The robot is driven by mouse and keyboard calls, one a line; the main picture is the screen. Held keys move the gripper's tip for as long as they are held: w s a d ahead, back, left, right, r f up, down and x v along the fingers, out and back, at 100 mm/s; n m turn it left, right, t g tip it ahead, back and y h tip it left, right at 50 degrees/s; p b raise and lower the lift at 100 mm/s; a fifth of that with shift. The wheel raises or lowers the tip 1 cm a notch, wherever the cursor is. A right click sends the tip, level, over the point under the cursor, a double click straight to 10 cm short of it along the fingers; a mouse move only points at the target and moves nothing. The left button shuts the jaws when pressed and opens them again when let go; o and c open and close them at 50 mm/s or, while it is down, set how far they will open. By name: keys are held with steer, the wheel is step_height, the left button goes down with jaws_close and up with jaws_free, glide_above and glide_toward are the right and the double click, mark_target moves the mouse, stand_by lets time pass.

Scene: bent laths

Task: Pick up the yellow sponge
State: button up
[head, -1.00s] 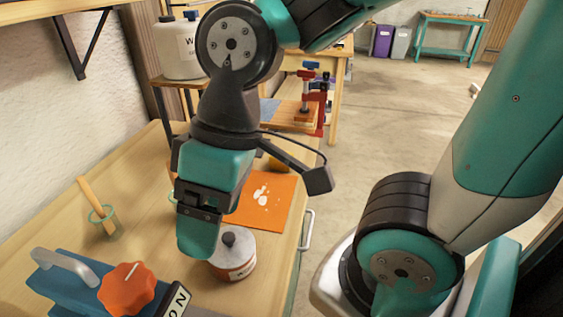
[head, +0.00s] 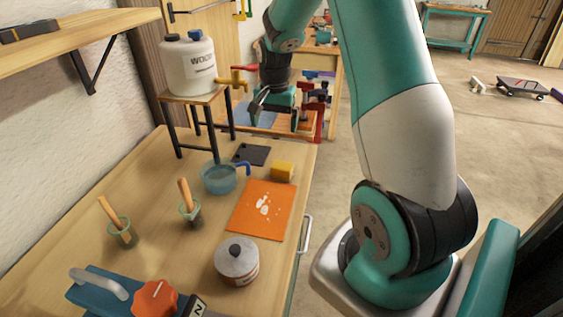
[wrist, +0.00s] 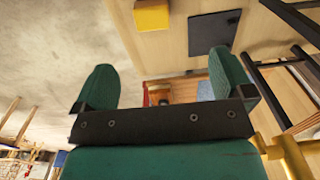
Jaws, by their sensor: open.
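The yellow sponge (head: 283,171) lies on the workbench near its right edge, just behind the orange mat. In the wrist view the sponge (wrist: 151,15) shows at the top, beyond the fingertips and a little left of centre. My gripper (head: 280,108) is above and behind the sponge in the head view, apart from it. In the wrist view its two green fingers (wrist: 158,82) are spread wide with nothing between them.
An orange mat (head: 262,210), a blue-handled jug (head: 219,178), a dark square plate (head: 251,155) and a lidded tin (head: 237,262) stand around the sponge. A white jug (head: 188,66) sits on a stand (head: 191,97) at left. Two cups (head: 190,209) (head: 119,231) hold wooden-handled tools.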

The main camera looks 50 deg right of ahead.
mark_target(282, 165)
steer(key=shift+m, duration=0.5)
steer(key=f+p, duration=0.1)
steer(key=f, duration=0.3)
steer(key=d+f+p, duration=0.1)
steer(key=f, duration=0.3)
steer(key=d+f+p, duration=0.1)
steer(key=f, duration=0.3)
steer(key=shift+s+d+f, duration=0.1)
steer(key=shift+f, duration=0.2)
steer(key=shift+s+f+p, duration=0.15)
steer(key=shift+f+p, duration=1.3)
steer(key=shift+f, duration=1.4)
steer(key=c, duration=1.1)
step_height(282, 165, up, 20)
steer(key=b, duration=0.4)
steer(key=shift+b, duration=0.35)
